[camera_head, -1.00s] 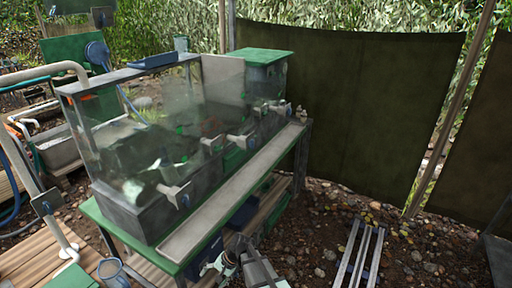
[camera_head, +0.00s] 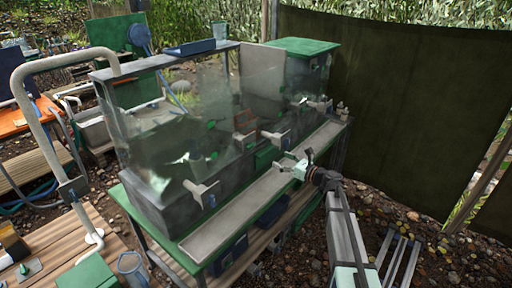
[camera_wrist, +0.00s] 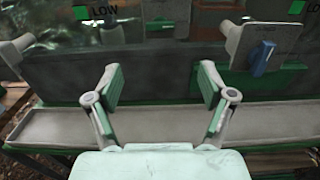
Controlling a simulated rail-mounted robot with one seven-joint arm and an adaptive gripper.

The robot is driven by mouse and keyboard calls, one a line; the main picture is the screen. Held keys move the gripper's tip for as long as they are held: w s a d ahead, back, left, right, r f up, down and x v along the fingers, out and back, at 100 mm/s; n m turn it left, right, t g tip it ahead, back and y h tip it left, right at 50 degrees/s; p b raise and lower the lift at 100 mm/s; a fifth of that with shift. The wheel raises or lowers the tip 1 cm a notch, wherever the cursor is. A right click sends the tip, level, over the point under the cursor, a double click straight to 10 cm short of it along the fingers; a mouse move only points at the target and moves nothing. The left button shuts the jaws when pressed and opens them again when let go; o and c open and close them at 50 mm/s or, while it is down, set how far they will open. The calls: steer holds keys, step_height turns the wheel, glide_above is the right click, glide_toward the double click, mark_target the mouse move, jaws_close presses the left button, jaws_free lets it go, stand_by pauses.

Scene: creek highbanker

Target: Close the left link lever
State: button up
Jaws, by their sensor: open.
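The clear-walled tank (camera_head: 190,110) carries pale lever plates along its front. In the wrist view, a pale plate with a blue, near-upright handle (camera_wrist: 262,59) is at upper right, and part of another pale fitting (camera_wrist: 16,48) shows at the left edge. I cannot tell which is the left link lever. My gripper (camera_wrist: 158,80) is open and empty, above the pale ledge, apart from the levers.
A long pale ledge (camera_head: 235,210) runs along the tank's front on a green-edged table. A bent grey pipe (camera_head: 25,85) stands at left. A dark green screen (camera_head: 400,100) hangs behind at right. Stony ground lies to the right of the table.

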mark_target(252, 147)
steer(key=p+x, duration=0.4)
steer(key=x, duration=1.1)
steer(key=shift+w+a+p, duration=0.25)
steer(key=shift+p, duration=0.15)
steer(key=c, duration=1.2)
